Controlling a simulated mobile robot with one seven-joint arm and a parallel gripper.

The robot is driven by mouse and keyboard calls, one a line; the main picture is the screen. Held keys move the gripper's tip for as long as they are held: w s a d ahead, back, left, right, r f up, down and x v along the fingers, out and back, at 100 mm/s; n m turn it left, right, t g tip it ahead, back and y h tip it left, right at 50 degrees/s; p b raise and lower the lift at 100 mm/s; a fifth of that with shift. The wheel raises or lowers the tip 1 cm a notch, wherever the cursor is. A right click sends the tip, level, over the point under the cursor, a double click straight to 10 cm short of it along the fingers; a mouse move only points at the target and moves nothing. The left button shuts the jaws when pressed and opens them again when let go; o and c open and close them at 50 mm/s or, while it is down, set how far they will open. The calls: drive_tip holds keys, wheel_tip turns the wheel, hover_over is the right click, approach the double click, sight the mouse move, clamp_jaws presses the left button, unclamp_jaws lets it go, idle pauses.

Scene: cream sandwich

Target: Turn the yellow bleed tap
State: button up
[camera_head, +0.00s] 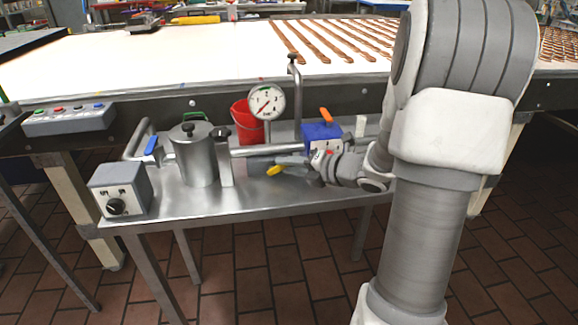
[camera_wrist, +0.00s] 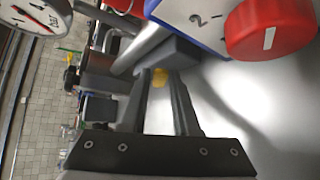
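The yellow bleed tap (camera_head: 275,170) is a small yellow handle low over the steel bench, in front of the horizontal pipe. My gripper (camera_head: 287,161) reaches in from the right, with its fingertips close to the tap. In the wrist view, my gripper (camera_wrist: 160,74) has its two dark fingers apart with a gap between them. A small yellow patch of the tap (camera_wrist: 159,78) shows in that gap near the fingertips. Most of the tap is hidden there, and I cannot tell whether either finger touches it.
A blue box (camera_head: 322,133) with an orange lever stands just behind my gripper; its red knob (camera_wrist: 270,27) is close in the wrist view. A pressure gauge (camera_head: 266,102), red bucket (camera_head: 246,122), steel pot (camera_head: 194,158) and control box (camera_head: 121,190) stand left. The bench front (camera_head: 225,203) is clear.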

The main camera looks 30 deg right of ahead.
clamp_jaws()
drive_tip(key=shift+f, duration=0.1)
drive_tip(key=shift+d+f+m+t+y+b, duration=0.15)
drive_tip(key=shift+f+m+t+y+b, duration=0.25)
drive_tip(key=shift+b, duration=0.4)
drive_tip(key=shift+d+f+m+y+b, duration=0.1)
drive_tip(key=shift+f+m+y+b, duration=0.25)
drive_tip(key=shift+b, duration=0.35)
drive_tip(key=shift+r+t, duration=0.2)
drive_tip(key=shift+t, duration=0.2)
drive_tip(key=shift+o, duration=2.3)
unclamp_jaws()
drive_tip(key=shift+r, duration=0.1)
